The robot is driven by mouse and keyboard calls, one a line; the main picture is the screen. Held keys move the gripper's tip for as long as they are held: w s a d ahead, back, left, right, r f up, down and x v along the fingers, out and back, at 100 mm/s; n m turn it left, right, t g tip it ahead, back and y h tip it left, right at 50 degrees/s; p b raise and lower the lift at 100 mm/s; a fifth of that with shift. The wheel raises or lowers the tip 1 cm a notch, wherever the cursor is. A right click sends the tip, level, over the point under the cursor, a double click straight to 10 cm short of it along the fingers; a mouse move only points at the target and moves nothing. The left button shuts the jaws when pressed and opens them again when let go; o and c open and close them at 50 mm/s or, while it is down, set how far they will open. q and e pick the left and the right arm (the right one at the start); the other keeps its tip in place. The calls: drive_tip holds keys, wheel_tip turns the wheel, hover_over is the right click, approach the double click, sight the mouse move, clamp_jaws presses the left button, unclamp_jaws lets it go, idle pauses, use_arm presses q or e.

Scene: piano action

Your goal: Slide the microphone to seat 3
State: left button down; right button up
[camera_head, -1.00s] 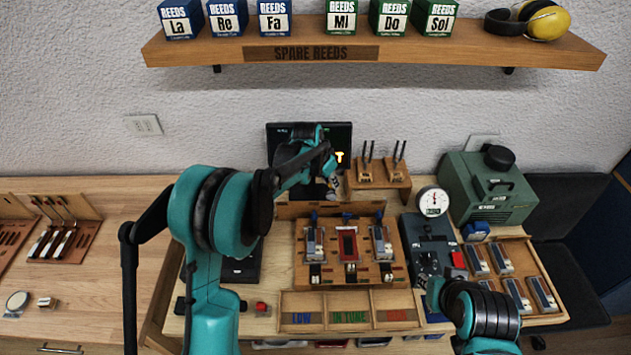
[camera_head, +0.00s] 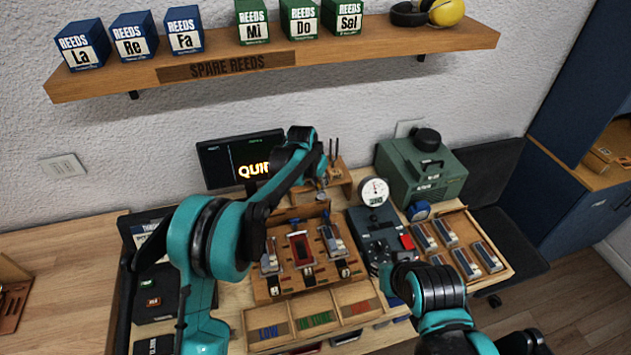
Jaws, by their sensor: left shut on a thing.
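My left gripper (camera_head: 321,184) is behind the wooden reed rack (camera_head: 292,289), near its back right. Its forearm hides much of the area. It is shut on a small part at its tip, which looks like the microphone but is too small and covered to make out clearly. The rack has three seats side by side, with a grey reed unit at left (camera_head: 270,257), a red one in the middle (camera_head: 301,248) and a grey one at right (camera_head: 332,240). Seat numbers are not readable. My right gripper (camera_head: 396,278) is low beside the dark control box (camera_head: 376,240); its fingers are unclear.
A screen (camera_head: 215,165) behind my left arm shows yellow letters beginning "QUI". A round dial (camera_head: 375,192) stands behind the control box. A green machine (camera_head: 420,175) and a tray of reed units (camera_head: 508,268) are at right. Sorting bins (camera_head: 310,308) lie in front.

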use_arm(q)
drive_tip(key=shift+d, duration=0.15)
drive_tip(key=c, duration=1.4)
unclamp_jaws()
drive_tip(key=shift+d, duration=0.1)
drive_tip(key=shift+o, duration=0.2)
drive_tip(key=shift+r, duration=0.15)
drive_tip(key=v, duration=1.1)
drive_tip(key=shift+s+r, duration=0.2)
drive_tip(key=shift+r, duration=0.1)
